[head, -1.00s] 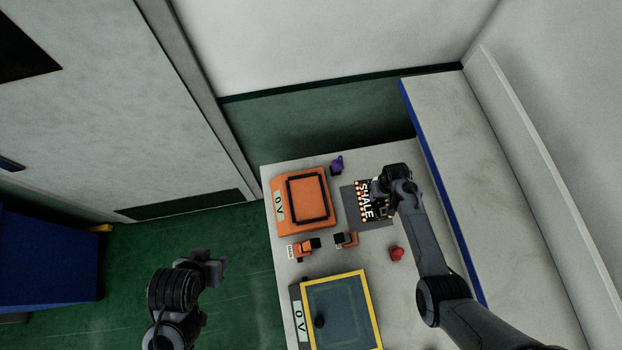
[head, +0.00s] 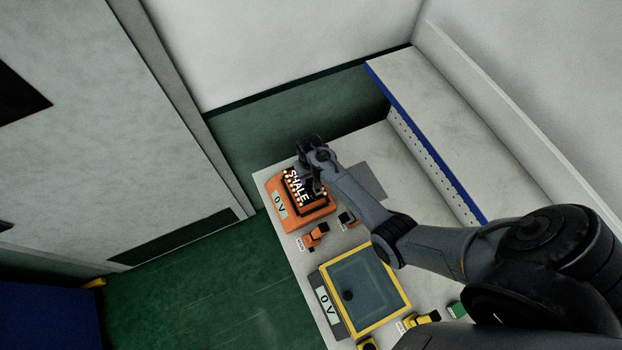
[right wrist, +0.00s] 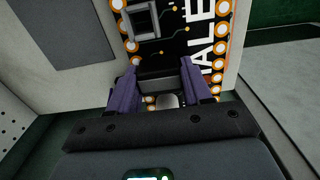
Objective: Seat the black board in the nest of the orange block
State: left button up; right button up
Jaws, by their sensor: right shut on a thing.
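The black board (head: 295,184), printed with white letters and ringed with gold dots, is over the orange block (head: 311,214) in the head view. It covers most of the nest; I cannot tell whether it rests in it or is held just above. My right gripper (head: 316,184) is shut on the board from the right side. In the right wrist view, the purple fingertips (right wrist: 162,88) grip a dark part on the board (right wrist: 176,48), which fills the top middle. My left gripper is not in view.
A yellow-framed panel (head: 404,296) lies nearer on the pale table. Orange-and-black clamps (head: 317,234) sit between it and the orange block. A grey mat (head: 369,180) lies bare to the right, before a raised ledge (head: 440,140). Small yellow and green items (head: 455,309) lie at the lower right.

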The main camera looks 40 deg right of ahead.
jog(key=shift+w+r, duration=0.25)
jog(key=shift+r, duration=0.05)
jog(key=shift+w+d, duration=0.1)
jog(key=shift+d, duration=0.15)
jog(key=shift+r, duration=0.1)
jog(key=shift+p, duration=0.3)
jog(key=shift+f+b, duration=1.7)
jog(key=shift+f, duration=0.9)
jog(key=shift+f, duration=0.1)
